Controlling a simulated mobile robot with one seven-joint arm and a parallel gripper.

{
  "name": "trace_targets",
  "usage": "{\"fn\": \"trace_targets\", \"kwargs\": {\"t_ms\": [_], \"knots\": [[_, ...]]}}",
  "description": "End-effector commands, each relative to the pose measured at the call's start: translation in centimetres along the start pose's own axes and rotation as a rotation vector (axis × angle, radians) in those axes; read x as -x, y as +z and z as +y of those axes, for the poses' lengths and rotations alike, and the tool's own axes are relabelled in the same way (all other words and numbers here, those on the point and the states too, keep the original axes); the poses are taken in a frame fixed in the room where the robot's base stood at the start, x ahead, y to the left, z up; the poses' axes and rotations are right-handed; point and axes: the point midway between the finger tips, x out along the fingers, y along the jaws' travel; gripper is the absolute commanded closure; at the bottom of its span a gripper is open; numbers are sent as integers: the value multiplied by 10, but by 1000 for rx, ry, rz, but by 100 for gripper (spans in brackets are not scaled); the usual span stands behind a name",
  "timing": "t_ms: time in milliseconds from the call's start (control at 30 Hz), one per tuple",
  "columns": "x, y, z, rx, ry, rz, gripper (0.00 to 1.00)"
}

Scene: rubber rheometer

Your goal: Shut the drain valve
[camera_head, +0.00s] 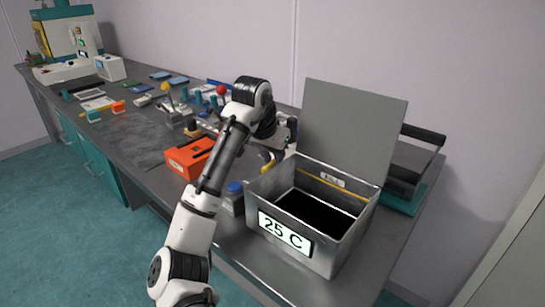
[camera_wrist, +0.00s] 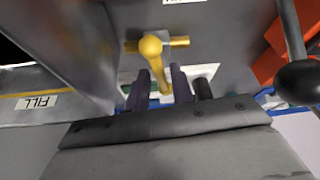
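A yellow valve (camera_wrist: 150,46) with a round knob-like hub and a short cross pipe is on a grey metal face in the wrist view. Its lever points down the picture, between the two dark fingers of my gripper (camera_wrist: 161,72). The fingers stand apart on either side of the lever, and I cannot tell whether either touches it. A white label above the valve is cut off. In the head view a bit of yellow (camera_head: 268,162) shows at the left side of the metal bath (camera_head: 350,245), beside my gripper (camera_head: 284,140), which is partly hidden by my arm.
The bath's lid (camera_head: 350,125) stands open, and its front display (camera_head: 285,233) reads 25 C. A yellow line and a FILL label (camera_head: 332,180) mark its inner wall. An orange box (camera_head: 188,160) and a blue-capped container (camera_head: 235,188) stand left of the bath on the crowded bench.

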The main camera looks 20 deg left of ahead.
Motion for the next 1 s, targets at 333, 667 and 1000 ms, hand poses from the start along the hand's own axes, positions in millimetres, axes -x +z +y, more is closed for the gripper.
{"fn": "trace_targets", "kwargs": {"t_ms": [333,667,1000], "knots": [[1,0,0,-3,2,0,100],[2,-1,0,-146,65,-1,100],[0,0,-1,-165,68,1,100]]}}
